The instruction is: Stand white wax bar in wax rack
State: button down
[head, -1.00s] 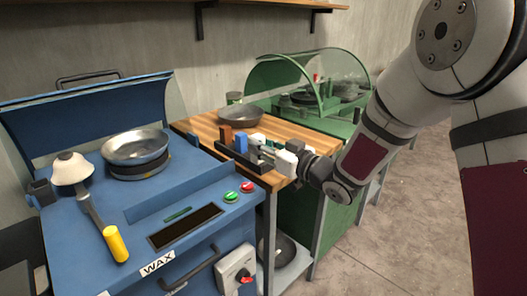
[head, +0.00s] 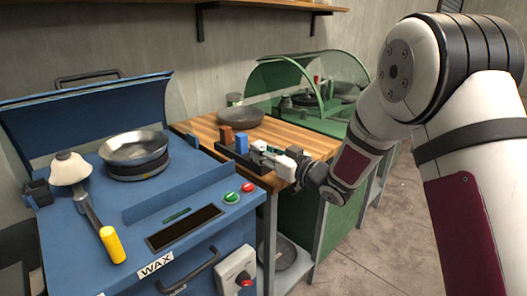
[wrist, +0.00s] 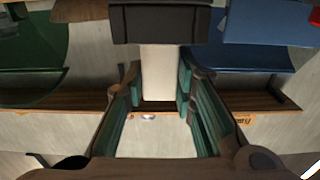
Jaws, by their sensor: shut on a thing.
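The dark wax rack (head: 232,157) lies on the wooden table. A brown bar (head: 226,135) and a blue bar (head: 241,143) stand upright in it. My gripper (head: 268,156) is shut on the white wax bar (head: 258,146), just right of the blue bar at the rack's right end. In the wrist view the pale bar (wrist: 167,75) sits between the two fingers (wrist: 160,90), its upper part cut off by a dark block. Whether the bar's lower end is inside a slot is hidden by the fingers.
A dark bowl (head: 240,117) stands behind the rack on the wooden table (head: 306,141). The blue wax machine (head: 190,190) with a metal bowl (head: 134,148) is at left. A green machine with a clear hood (head: 300,80) is behind at right.

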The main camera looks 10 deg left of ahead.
jog(key=c, duration=1.5)
grip_release()
jog(key=shift+f, duration=0.1)
jog(key=shift+c, duration=0.2)
jog(key=shift+o, duration=1.1)
jog(key=p+v, duration=0.1)
jog(key=v, duration=1.1)
